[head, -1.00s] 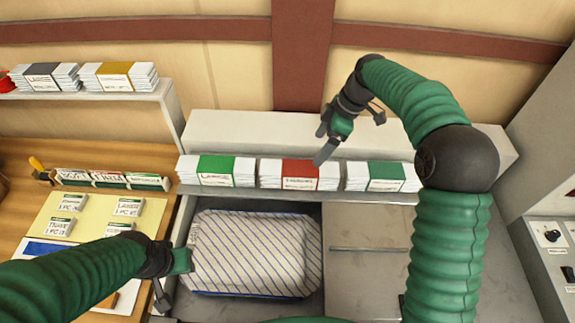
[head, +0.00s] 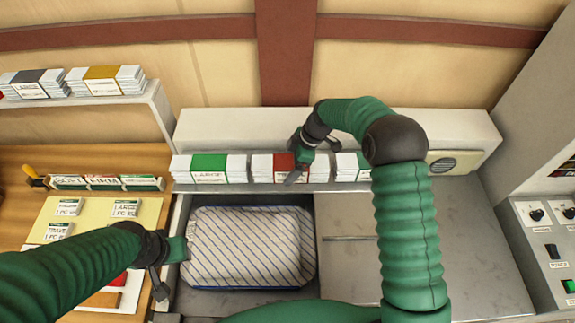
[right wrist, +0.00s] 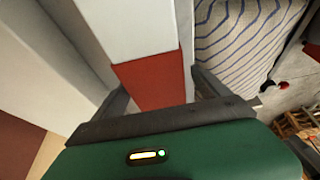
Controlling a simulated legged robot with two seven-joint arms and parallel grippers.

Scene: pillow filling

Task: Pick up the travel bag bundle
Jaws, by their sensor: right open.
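A bundle of white bags with a red band (head: 284,162) lies on the ledge behind the bin, between two green-banded bundles. Its label is partly hidden by my right gripper, so I cannot read it fully. My right gripper (head: 299,172) is over this bundle. In the right wrist view the red-banded bundle (right wrist: 153,78) lies between the two open fingers (right wrist: 163,95), which stand on either side of it. I cannot tell whether they touch it. My left gripper (head: 165,272) is low at the bin's left edge; its fingers do not show clearly.
The left green-banded bundle (head: 208,168) reads LARGE; the right one (head: 346,167) is partly behind my right arm. A striped pillow (head: 250,245) lies in the bin below. More bundles (head: 107,78) stand on the left shelf. A control panel (head: 550,235) is at the right.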

